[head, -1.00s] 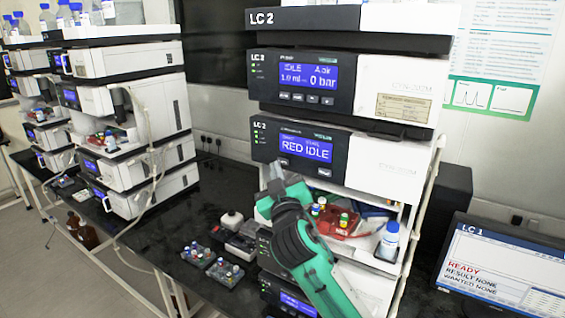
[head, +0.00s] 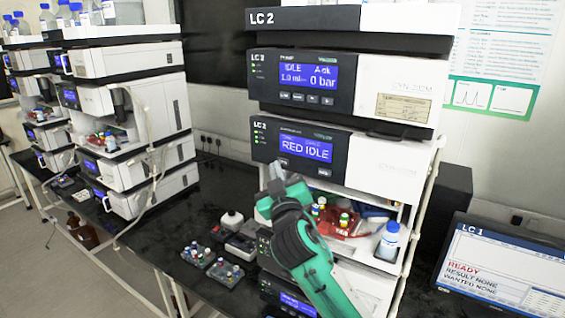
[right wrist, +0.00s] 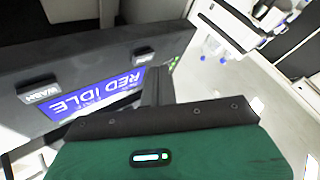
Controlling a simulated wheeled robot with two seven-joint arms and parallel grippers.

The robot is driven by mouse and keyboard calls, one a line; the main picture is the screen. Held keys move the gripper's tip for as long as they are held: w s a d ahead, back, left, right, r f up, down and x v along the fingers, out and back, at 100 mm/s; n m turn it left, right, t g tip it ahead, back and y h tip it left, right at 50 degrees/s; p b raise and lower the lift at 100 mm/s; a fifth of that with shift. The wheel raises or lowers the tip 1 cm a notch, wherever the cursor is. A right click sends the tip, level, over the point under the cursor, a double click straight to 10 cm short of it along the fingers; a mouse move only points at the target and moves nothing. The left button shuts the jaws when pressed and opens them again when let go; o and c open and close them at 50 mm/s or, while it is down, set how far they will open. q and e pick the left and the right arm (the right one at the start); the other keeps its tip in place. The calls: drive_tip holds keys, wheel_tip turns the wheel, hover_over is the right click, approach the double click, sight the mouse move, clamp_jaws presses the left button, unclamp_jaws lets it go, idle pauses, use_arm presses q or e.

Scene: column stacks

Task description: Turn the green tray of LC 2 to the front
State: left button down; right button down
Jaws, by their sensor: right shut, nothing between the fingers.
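The LC 2 stack (head: 350,95) stands at the centre right. Its sampler module (head: 388,165) has a blue display (head: 306,149) reading RED IDLE, with two buttons under it. A red tray (head: 350,230) with several capped vials shows in the open bay below. I cannot make out a green tray. My right gripper (head: 276,172) is shut and empty, just below the module's left button (head: 283,161). In the right wrist view the shut fingers (right wrist: 158,75) are close to that button (right wrist: 143,54); contact is unclear. A WASH button (right wrist: 38,88) also shows there. My left gripper is out of view.
A blue-capped bottle (head: 388,240) stands at the bay's right side. Small vial racks (head: 198,255) and a white-topped device (head: 232,220) are on the black bench, left of the stack. A monitor (head: 500,268) marked LC 1 is at right. Another instrument stack (head: 125,70) stands at left.

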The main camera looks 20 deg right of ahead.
idle(0.8)
drive_tip(key=shift+w+d, duration=0.25)
drive_tip(key=shift+d, duration=0.1)
drive_tip(key=shift+w+d, duration=0.25)
drive_tip(key=shift+d, duration=0.05)
idle(0.6)
idle(0.4)
drive_tip(key=shift+s+a, duration=0.55)
drive_tip(key=shift+a, duration=0.1)
drive_tip(key=shift+s+a, duration=0.75)
drive_tip(key=shift+a, duration=0.25)
drive_tip(key=shift+s+a, duration=0.75)
drive_tip(key=shift+a, duration=0.25)
idle(2.9)
